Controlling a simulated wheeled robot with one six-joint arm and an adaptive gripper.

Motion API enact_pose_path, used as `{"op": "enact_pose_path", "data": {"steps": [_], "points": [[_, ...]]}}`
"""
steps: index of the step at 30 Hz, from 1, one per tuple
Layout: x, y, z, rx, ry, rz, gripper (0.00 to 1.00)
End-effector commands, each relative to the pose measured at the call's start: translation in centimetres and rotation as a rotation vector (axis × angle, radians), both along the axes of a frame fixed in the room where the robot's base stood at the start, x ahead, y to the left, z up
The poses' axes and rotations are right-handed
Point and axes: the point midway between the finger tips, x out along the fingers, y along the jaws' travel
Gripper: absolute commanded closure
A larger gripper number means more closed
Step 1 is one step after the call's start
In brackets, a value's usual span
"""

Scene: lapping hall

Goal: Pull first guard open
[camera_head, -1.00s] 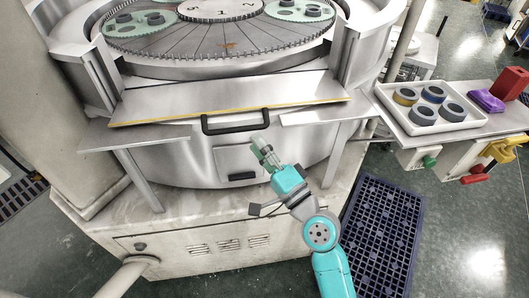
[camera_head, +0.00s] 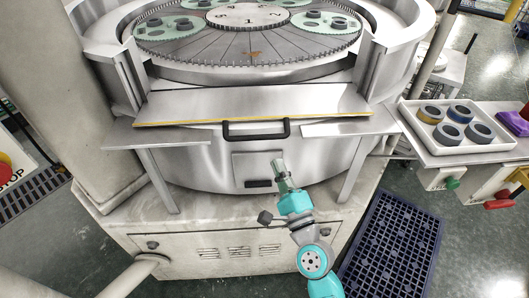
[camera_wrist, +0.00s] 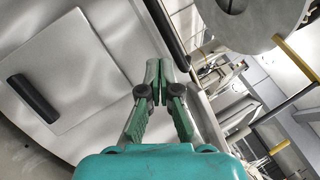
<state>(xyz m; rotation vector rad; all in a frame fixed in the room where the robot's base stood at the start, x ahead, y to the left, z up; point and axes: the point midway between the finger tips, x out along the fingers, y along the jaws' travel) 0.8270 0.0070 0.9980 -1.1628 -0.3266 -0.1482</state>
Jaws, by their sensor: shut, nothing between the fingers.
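The guard (camera_head: 200,105) is a flat steel panel with a yellow strip along its lower edge, at the front of the round lapping machine. Its black bar handle (camera_head: 256,130) sits at the middle of that edge. In the wrist view a black bar (camera_wrist: 166,32), apparently this handle, runs just beyond my fingertips. My gripper (camera_head: 278,164) is shut and empty, below and slightly right of the handle, apart from it in the head view. The wrist view shows the closed green fingers (camera_wrist: 160,68). The panel looks lowered between its two side posts.
A small hatch with a black pull (camera_head: 258,184) lies on the machine front, left of my gripper. A white tray (camera_head: 492,149) with several rings stands on the right-hand table. A dark blue grid mat (camera_head: 392,245) covers the floor at right. Steel ledges (camera_head: 162,132) flank the guard.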

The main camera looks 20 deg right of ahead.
Motion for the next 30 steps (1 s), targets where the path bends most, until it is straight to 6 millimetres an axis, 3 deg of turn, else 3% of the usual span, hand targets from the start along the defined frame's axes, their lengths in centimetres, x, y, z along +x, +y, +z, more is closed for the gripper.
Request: {"op": "enact_pose_path", "data": {"steps": [7,15,24,30], "points": [[0.4,1.4,-4.2,0.434,-0.061,0.028,1.00],[-1.3,3.6,-7.3,0.836,-0.213,0.152,1.00],[-2.8,4.9,-8.3,1.021,-0.307,0.265,1.00],[-1.5,4.5,-7.3,1.027,-0.314,0.268,1.00]]}}
